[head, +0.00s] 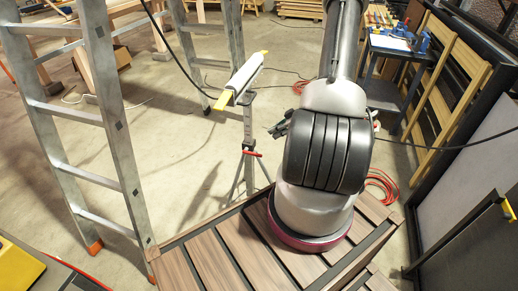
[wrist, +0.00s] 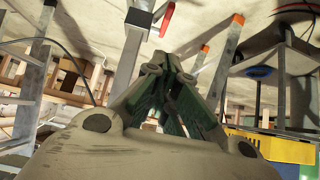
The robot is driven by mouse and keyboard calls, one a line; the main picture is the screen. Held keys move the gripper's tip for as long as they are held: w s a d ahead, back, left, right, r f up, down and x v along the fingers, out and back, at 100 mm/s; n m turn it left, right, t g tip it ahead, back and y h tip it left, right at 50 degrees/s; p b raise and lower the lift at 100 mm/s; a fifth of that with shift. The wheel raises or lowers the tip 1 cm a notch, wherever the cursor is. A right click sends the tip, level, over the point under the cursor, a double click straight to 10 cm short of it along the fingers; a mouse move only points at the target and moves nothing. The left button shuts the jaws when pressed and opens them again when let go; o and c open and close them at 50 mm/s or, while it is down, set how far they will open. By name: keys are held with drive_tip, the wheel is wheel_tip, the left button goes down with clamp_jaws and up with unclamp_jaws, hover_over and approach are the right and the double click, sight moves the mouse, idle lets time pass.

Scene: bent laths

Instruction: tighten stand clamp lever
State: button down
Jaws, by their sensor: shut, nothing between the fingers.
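The stand (head: 248,125) is a grey post on splayed legs, left of my arm in the head view. Its red clamp lever (head: 252,153) sits low on the post, just above where the legs spread. In the wrist view the red lever (wrist: 167,18) shows at the top, beside a grey post (wrist: 128,60). My gripper (head: 278,128) shows as a small dark part at the left of my arm, mostly hidden behind it. In the wrist view my gripper (wrist: 172,75) is shut and empty, with its fingers together. The lever is beyond the fingertips, apart from them.
An aluminium ladder (head: 115,125) stands at the left. Red cable (head: 382,183) lies on the floor.

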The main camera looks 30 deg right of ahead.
hover_over(253, 153)
drive_tip(key=s+d, duration=0.2)
drive_tip(key=f, duration=0.7)
drive_tip(key=shift+a+f, duration=0.1)
drive_tip(key=shift+a, duration=0.1)
wheel_tip(253, 153, down, 2)
drive_tip(key=shift+s+d+f, duration=0.1)
drive_tip(key=shift+d+f, duration=0.05)
drive_tip(key=shift+f, duration=0.75)
